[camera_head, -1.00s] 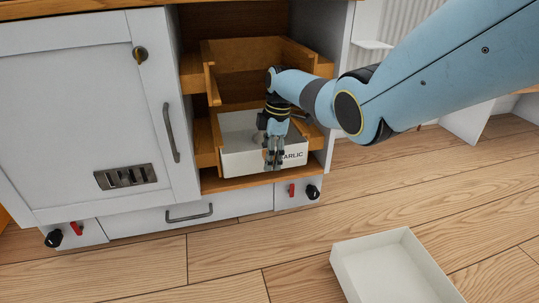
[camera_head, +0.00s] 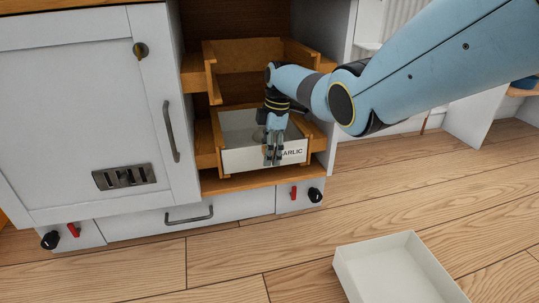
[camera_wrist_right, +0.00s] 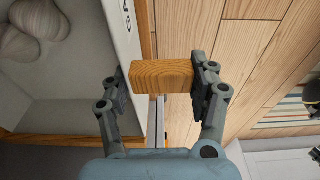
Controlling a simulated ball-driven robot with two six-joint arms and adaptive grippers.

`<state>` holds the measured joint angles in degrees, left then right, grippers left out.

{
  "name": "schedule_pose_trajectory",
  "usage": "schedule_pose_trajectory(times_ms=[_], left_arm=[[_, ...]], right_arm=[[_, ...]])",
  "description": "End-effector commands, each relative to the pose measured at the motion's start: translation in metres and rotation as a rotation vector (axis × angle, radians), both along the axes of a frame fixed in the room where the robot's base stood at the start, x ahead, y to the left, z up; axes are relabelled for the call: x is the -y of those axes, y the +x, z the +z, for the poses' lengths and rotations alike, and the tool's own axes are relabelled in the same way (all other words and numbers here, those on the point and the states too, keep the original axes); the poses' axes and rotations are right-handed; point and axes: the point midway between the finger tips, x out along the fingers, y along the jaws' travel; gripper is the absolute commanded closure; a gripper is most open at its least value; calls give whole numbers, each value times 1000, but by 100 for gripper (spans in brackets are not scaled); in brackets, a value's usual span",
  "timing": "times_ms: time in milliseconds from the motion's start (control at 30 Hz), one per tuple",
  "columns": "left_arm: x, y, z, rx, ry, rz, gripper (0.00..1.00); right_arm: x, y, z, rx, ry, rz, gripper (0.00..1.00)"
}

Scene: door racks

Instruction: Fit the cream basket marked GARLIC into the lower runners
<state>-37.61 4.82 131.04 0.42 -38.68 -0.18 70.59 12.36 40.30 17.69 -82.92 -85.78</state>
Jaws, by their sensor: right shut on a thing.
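The cream basket marked GARLIC (camera_head: 245,160) sits in the lower opening of the cabinet, its lettered front facing out. Its sides lie between the lower left runner (camera_head: 205,148) and the lower right runner (camera_head: 318,140); the contact is hard to see. My right gripper (camera_head: 273,155) is shut at its front wall. Pale bulbs (camera_wrist_right: 35,30) lie inside the basket. My left gripper is out of view.
The white door (camera_head: 85,110) stands left of the opening, with a drawer (camera_head: 190,218) below. An empty cream box (camera_head: 395,275) lies on the floor at the right. The floor in front is mostly clear.

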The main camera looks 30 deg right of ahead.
Motion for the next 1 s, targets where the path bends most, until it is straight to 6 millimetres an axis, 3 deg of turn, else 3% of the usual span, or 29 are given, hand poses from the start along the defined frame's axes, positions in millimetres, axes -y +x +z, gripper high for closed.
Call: schedule_pose_trajectory(times_ms=[367,400,600,867,1000], left_arm=[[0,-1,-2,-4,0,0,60],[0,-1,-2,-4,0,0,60],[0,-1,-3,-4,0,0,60],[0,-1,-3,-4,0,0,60],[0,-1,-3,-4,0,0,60]], right_arm=[[1,3,1,3,-1,1,89],[1,3,1,3,-1,1,39],[1,3,1,2,-1,1,13],[1,2,0,-1,0,0,12],[2,2,9,2,0,0,12]])
